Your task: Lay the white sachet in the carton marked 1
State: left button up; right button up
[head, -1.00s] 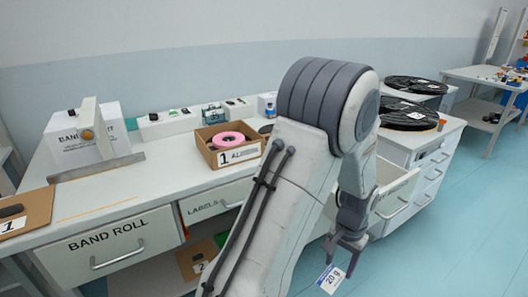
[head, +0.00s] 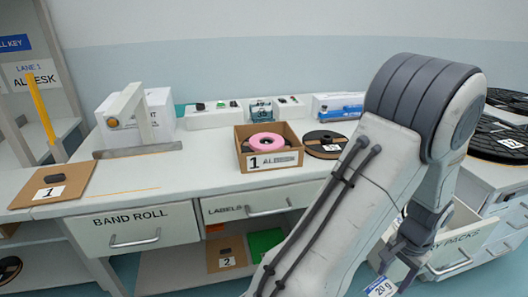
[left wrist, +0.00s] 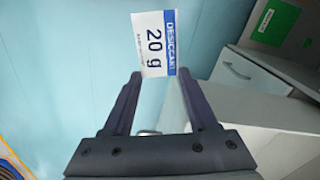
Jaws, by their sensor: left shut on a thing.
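The white sachet (left wrist: 154,45) has a blue band and reads "DESICCANT 20 g" in the left wrist view. My left gripper (left wrist: 157,78) is shut on it, with the sachet between the fingertips. In the head view the sachet (head: 381,288) hangs below my left gripper (head: 392,272), low at the bottom edge and partly cut off, in front of the bench. The carton marked 1 (head: 270,164) is an open brown box on the bench top, left of my arm, with a pink ring inside. My right gripper is out of view.
A black reel (head: 325,143) lies right of the carton. A sealer-like device (head: 130,117) and a white box stand to the left. An open drawer (head: 460,237) is beside my gripper. Another carton, marked 2 (head: 226,252), is on the lower shelf.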

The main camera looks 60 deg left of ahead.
aim_at(266, 141)
jog(key=u, duration=1.3)
